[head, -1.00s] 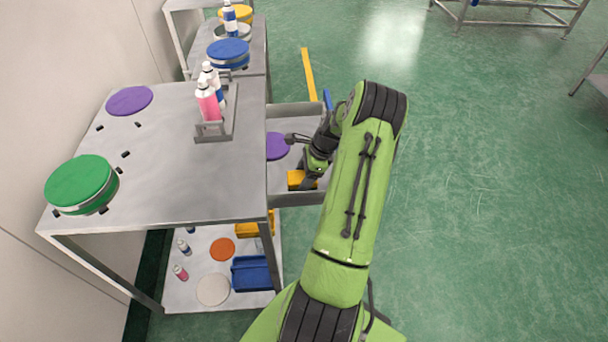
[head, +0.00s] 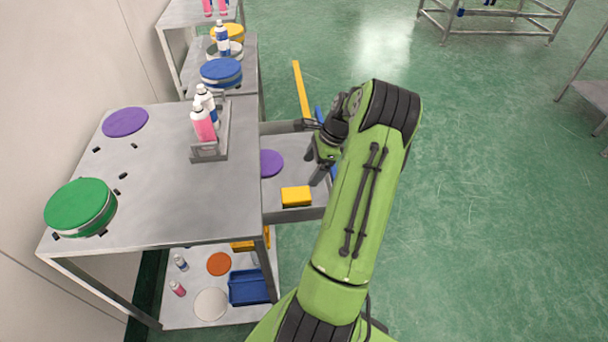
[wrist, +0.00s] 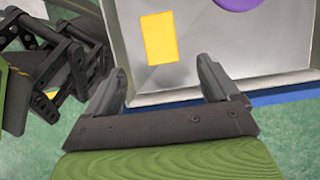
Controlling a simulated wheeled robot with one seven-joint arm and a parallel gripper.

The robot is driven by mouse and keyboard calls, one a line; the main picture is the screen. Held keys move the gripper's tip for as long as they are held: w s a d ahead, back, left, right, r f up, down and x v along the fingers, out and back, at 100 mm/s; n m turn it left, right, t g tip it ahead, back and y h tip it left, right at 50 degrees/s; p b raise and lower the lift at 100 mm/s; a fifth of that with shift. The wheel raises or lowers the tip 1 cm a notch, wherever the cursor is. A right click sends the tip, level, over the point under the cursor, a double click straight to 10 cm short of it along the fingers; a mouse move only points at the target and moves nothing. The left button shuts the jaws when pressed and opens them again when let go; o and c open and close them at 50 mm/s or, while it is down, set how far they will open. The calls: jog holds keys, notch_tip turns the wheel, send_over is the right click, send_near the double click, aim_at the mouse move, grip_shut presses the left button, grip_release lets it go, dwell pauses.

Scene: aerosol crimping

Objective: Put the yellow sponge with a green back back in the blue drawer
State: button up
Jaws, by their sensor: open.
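The yellow sponge (head: 296,196) lies on the floor of the pulled-out drawer (head: 292,214), near its front-left corner in the head view. In the wrist view the sponge (wrist: 159,38) lies flat with its yellow face up; its green back does not show. The drawer's blue front (wrist: 275,96) shows as a strip in the wrist view. My gripper (head: 318,182) is above the drawer's outer side, to the right of the sponge and apart from it. In the wrist view my gripper (wrist: 165,85) has its fingers spread with nothing between them.
A purple disc (head: 271,163) lies in the drawer beside the sponge. The steel table (head: 170,180) bears a green round container (head: 80,207), a purple disc (head: 125,122) and a bottle rack (head: 210,152). The lower shelf holds a blue bin (head: 249,287). Open green floor lies to the right.

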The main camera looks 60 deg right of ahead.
jog(key=w+a+r+n+g+h, duration=0.1)
jog(key=w+a+r+n+h, duration=0.1)
jog(key=a+r+n, duration=0.8)
jog(key=w+a+r+n+h, duration=0.1)
jog(key=w+a+r+n, duration=0.25)
jog(key=a+r, duration=0.65)
jog(key=s+a+n+t, duration=0.3)
jog(key=s+a+n, duration=1)
jog(key=a, duration=0.4)
jog(key=shift+s+a+r+n, duration=0.25)
jog(key=shift+s+n, duration=0.15)
jog(key=shift+n, duration=0.25)
